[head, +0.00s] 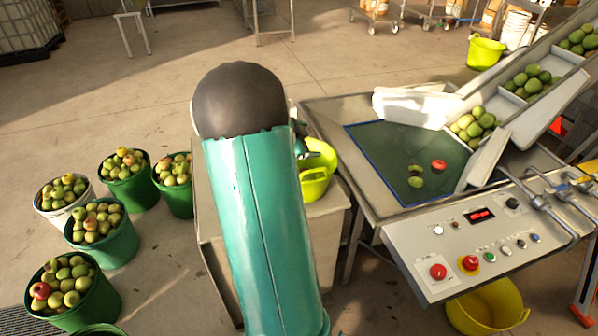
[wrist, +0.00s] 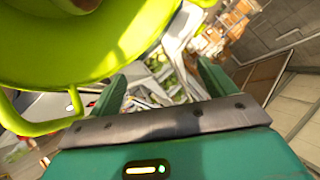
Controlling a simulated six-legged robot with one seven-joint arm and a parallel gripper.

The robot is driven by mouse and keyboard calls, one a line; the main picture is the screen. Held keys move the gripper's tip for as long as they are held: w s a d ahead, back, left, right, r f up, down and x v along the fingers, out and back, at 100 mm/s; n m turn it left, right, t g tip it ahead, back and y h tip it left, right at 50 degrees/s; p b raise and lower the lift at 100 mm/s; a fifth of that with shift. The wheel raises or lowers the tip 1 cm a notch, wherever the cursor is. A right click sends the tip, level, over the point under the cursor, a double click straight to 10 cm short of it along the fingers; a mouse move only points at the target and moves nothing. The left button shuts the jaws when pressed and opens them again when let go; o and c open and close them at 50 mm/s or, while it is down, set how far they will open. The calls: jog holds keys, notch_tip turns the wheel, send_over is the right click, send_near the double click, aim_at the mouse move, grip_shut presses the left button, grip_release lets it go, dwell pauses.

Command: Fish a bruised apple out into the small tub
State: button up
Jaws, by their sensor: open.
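The small yellow-green tub (head: 316,184) stands on a pale stand just right of my arm, which covers part of it. In the wrist view its rim and handle (wrist: 120,62) fill the upper left, very close to my gripper (wrist: 162,88). My gripper is open, with nothing between its fingers. A brownish rounded thing (wrist: 80,4) shows inside the tub, cut off by the picture edge; it may be an apple. On the sorting table's green mat (head: 385,150) lie a red apple (head: 439,165) and two greenish apples (head: 416,182). Bruises are too small to tell.
A control panel (head: 480,240) fronts the sorting table, and a sloped conveyor (head: 545,100) with green apples rises at right. Several apple-filled buckets (head: 100,245) stand on the left floor. A yellow tub (head: 488,306) sits below the panel.

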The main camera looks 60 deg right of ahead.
jog(key=v, duration=1.3)
